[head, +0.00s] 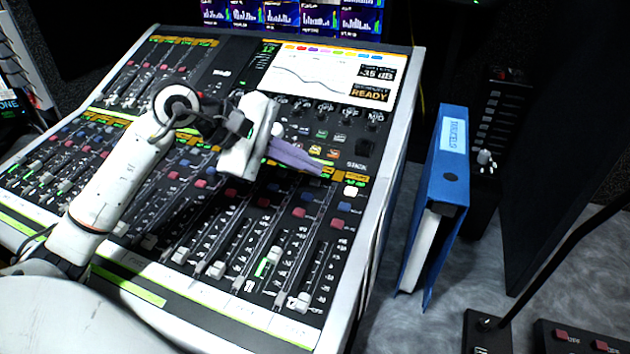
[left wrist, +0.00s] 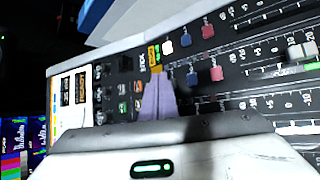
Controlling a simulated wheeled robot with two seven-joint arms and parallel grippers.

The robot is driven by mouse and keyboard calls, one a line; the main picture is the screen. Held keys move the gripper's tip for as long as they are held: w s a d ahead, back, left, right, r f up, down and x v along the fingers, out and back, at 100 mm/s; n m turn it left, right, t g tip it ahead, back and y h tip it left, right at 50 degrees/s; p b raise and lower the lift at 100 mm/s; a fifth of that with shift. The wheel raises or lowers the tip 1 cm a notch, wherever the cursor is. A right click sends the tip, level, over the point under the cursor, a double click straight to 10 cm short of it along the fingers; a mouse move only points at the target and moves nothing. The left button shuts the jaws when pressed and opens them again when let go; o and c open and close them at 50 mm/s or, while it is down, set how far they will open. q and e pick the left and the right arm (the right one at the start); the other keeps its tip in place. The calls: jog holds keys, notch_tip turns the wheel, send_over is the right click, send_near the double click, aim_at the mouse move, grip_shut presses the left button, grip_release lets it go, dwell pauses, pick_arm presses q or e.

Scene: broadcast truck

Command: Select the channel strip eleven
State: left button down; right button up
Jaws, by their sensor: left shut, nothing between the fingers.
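The mixing console (head: 375,200) fills the left and middle of the head view. It has columns of channel strips with red and blue buttons and faders; the strip numbers are too small to read. At the top of the rightmost strip a whitish button (head: 351,190) stands above a blue button (head: 345,207) and a red one (head: 338,224). My left gripper (head: 304,163) is shut and empty. Its purple fingers lie over the tops of the right-hand strips and hide some buttons. In the left wrist view the fingertips (left wrist: 157,84) end close to the strip tops; contact cannot be told.
The console's screen (head: 325,70) is behind my gripper, with knobs below it. A blue binder (head: 440,190) stands right of the console. A black fader panel (head: 500,120) is beyond it. A small box with red buttons (head: 580,338) is at the lower right.

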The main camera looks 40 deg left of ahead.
dwell(0.5)
dwell(0.8)
pick_arm(q)
jog(key=shift+f+b, duration=0.4)
jog(key=shift+b, duration=0.3)
jog(key=shift+w+f, duration=0.1)
dwell(0.4)
